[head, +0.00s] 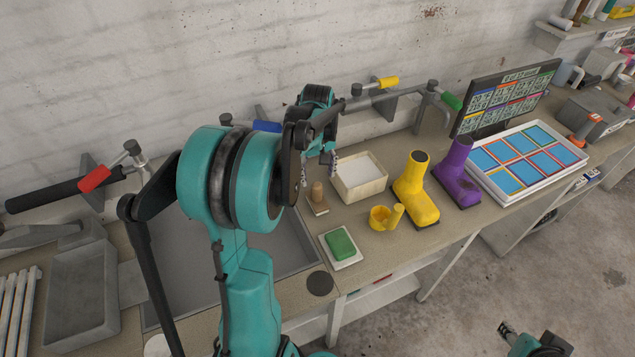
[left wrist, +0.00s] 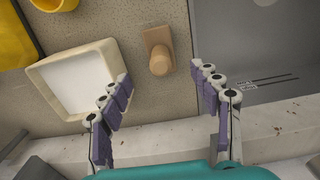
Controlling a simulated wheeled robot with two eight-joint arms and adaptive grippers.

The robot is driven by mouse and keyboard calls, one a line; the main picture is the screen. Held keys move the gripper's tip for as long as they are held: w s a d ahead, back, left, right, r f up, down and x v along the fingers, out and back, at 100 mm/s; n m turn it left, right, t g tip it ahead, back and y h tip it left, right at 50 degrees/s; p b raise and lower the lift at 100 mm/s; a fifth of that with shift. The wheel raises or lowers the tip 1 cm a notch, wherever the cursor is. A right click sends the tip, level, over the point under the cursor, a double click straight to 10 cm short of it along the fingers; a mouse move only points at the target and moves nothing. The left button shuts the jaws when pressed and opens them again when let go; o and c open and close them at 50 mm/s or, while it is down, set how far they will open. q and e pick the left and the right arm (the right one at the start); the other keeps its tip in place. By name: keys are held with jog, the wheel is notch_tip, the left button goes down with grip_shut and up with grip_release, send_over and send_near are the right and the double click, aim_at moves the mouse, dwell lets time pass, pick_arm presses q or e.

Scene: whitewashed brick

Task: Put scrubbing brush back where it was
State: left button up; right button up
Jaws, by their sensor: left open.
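The scrubbing brush (head: 318,205) looks like a small wooden block with an upright rounded knob handle. It stands on the counter between the sink and a cream tray (head: 379,189). In the left wrist view the brush (left wrist: 158,48) is at the upper middle, near the sink edge. My left gripper (head: 319,168) is open and empty, over the back of the counter near the brush. Its spread fingers (left wrist: 162,82) show below the brush in the left wrist view, apart from it. My right gripper (head: 508,330) is at the bottom right, away from the counter; its jaw opening is unclear.
The sink (head: 290,258) lies left of the brush, partly behind my left arm. A green sponge (head: 340,244) on a white dish, a yellow cup (head: 380,218), a yellow boot (head: 415,190) and a purple boot (head: 456,175) stand nearby. Taps line the wall.

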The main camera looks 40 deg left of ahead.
pick_arm(q)
jog(key=shift+d+r, duration=0.15)
jog(key=shift+r, duration=0.7)
jog(key=s+d+r+m+t, duration=0.2)
jog(key=s+d+m, duration=0.4)
jog(key=d, duration=0.5)
jog(key=s+d+r+m+t, duration=0.2)
jog(key=s+d+m+t, duration=0.3)
jog(key=d, duration=0.6)
jog(key=shift+s+d+m, duration=0.15)
jog(key=shift+s+m, duration=0.55)
jog(key=shift+s, duration=0.2)
jog(key=shift+f, duration=0.15)
